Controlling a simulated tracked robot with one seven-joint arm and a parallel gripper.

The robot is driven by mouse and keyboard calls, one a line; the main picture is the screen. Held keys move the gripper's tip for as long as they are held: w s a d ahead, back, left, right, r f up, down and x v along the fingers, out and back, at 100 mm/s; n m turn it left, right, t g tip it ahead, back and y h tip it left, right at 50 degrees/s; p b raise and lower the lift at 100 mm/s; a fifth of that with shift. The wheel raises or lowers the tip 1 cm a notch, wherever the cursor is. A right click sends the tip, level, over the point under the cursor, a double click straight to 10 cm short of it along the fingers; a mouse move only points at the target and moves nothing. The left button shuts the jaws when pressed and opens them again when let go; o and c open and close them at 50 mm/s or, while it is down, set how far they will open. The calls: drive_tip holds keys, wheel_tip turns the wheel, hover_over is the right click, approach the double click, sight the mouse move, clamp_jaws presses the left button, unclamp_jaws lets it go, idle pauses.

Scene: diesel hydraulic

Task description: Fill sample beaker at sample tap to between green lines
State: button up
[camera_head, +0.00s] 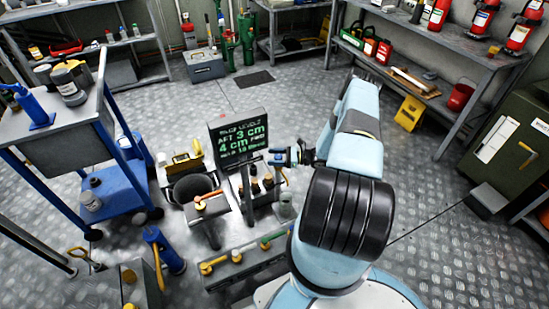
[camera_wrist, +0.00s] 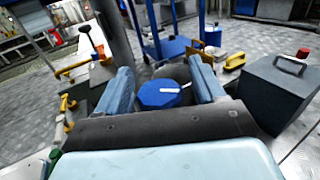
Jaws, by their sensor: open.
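My gripper (camera_head: 281,157) is open beside the dark display board in the head view. In the wrist view its two blue-grey fingers (camera_wrist: 160,68) stand apart, with a blue knob (camera_wrist: 159,94) bearing a white bar showing between them. I cannot tell whether the fingers touch the knob or whether it belongs to the sample tap. A pale, clear vessel, possibly the sample beaker (camera_head: 287,206), stands below my gripper, left of my arm. Its green lines and any liquid level are too small to make out.
The display board (camera_head: 239,138) shows green text. Small dark bottles (camera_head: 267,181) stand below it. A pedestal with an orange handle (camera_head: 208,200), a black bucket (camera_head: 190,188) and a low manifold with coloured levers (camera_head: 240,258) crowd the near side. Open floor lies right of my arm.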

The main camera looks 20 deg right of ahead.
drive_tip(key=c, duration=1)
drive_tip(key=shift+o, duration=0.2)
drive_tip(key=shift+m+t, duration=0.3)
drive_tip(key=shift+t, duration=0.1)
drive_tip(key=m+t+h, duration=0.2)
drive_tip(key=t+h, duration=0.1)
drive_tip(key=m+t+h, duration=0.1)
drive_tip(key=m+t, duration=0.1)
drive_tip(key=shift+w+d+h, duration=0.25)
drive_tip(key=shift+d+h, duration=0.05)
drive_tip(key=shift+w+d+m+t+h, duration=0.1)
drive_tip(key=shift+d+m+t+h, duration=0.1)
drive_tip(key=shift+m+t+h, duration=1)
drive_tip(key=shift+w+d+m+t+h, duration=0.15)
drive_tip(key=shift+m+t+h, duration=0.35)
drive_tip(key=shift+m+h, duration=1.25)
drive_tip(key=shift+n+h, duration=0.35)
drive_tip(key=shift+h, duration=0.2)
